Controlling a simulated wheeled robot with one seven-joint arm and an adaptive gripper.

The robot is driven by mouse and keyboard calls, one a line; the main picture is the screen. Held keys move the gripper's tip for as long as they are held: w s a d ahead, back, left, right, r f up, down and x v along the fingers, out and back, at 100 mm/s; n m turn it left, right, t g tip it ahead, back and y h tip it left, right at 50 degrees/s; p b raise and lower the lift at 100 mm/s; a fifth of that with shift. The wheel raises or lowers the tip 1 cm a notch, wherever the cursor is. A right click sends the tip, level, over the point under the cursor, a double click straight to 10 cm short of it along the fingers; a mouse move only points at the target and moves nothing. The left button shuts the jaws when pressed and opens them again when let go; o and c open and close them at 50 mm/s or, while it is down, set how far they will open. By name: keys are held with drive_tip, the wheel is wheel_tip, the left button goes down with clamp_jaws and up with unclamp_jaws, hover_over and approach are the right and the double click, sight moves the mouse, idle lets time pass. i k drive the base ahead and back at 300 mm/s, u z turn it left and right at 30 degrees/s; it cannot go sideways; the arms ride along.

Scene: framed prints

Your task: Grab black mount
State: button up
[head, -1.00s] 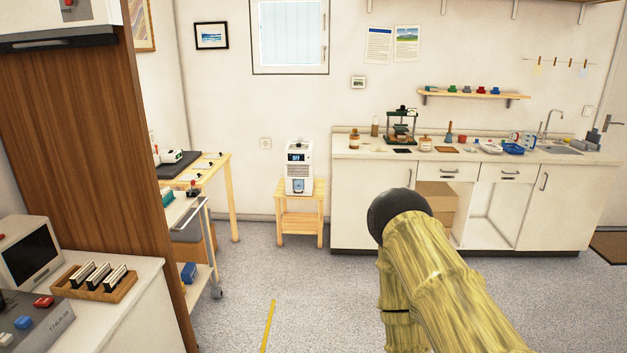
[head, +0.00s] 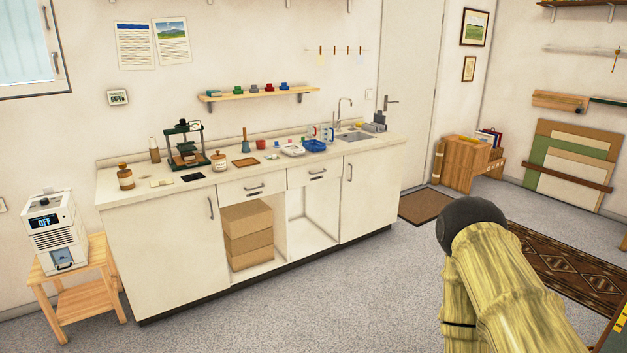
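No thing in view is clearly the black mount. A small flat black piece (head: 193,177) lies on the counter, in front of the dark green press (head: 184,145); it is too small to tell what it is. My arm, in a yellowish sleeve with a dark rounded joint, rises at the lower right. My gripper is outside the picture, so its state does not show.
The white counter (head: 150,235) runs along the wall with bottles, trays and a sink. A wooden stand (head: 75,275) holds a white device at left. Large boards (head: 575,140) lean at right beyond a patterned rug (head: 560,262). Grey floor before the counter is clear.

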sight(195, 175)
drive_tip(key=z, duration=0.05)
drive_tip(key=i, duration=1.95)
drive_tip(key=u, duration=1.05)
drive_tip(key=i, duration=1.25)
drive_tip(key=u, duration=0.75)
